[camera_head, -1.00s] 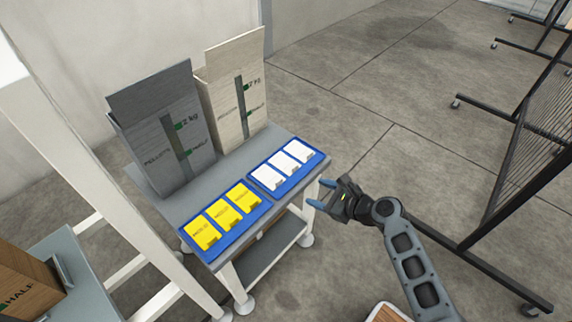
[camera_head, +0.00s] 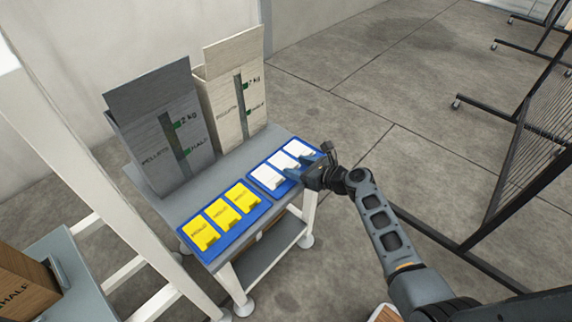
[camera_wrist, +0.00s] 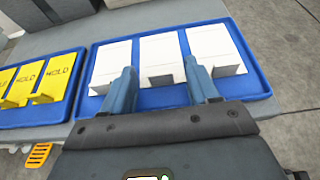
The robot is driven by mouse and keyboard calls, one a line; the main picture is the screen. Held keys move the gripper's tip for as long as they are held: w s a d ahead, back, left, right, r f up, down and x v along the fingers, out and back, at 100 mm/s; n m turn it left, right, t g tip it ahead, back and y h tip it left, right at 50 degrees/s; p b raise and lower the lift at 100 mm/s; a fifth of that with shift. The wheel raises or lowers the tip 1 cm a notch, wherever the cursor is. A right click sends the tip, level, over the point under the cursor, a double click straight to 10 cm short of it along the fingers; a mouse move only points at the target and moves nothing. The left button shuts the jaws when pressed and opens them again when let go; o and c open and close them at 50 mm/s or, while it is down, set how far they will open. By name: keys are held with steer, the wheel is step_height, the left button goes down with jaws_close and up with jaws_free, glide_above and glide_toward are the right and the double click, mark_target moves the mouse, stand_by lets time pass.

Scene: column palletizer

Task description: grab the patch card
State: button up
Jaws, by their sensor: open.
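Three white cards stand in a row in a blue tray (camera_wrist: 258,82); I take these for the patch cards, though no lettering is readable on them. In the wrist view they are the left card (camera_wrist: 109,60), the middle card (camera_wrist: 161,52) and the right card (camera_wrist: 213,45). My gripper (camera_wrist: 160,78) is open, its two blue fingers pointing at the row, one on each side of the middle card's near tab. No card is held. In the head view my gripper (camera_head: 298,168) is over the tray's near edge and partly hides the cards.
A second blue tray (camera_head: 212,258) with yellow cards (camera_head: 221,214) marked HOLD lies to the left on the grey table (camera_head: 173,208). A grey box (camera_head: 160,135) and a pale box (camera_head: 235,98) stand behind. A black mesh rack (camera_head: 520,150) stands right; floor between is clear.

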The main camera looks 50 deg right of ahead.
steer(key=shift+w, duration=0.1)
jaws_close()
stand_by(0.5)
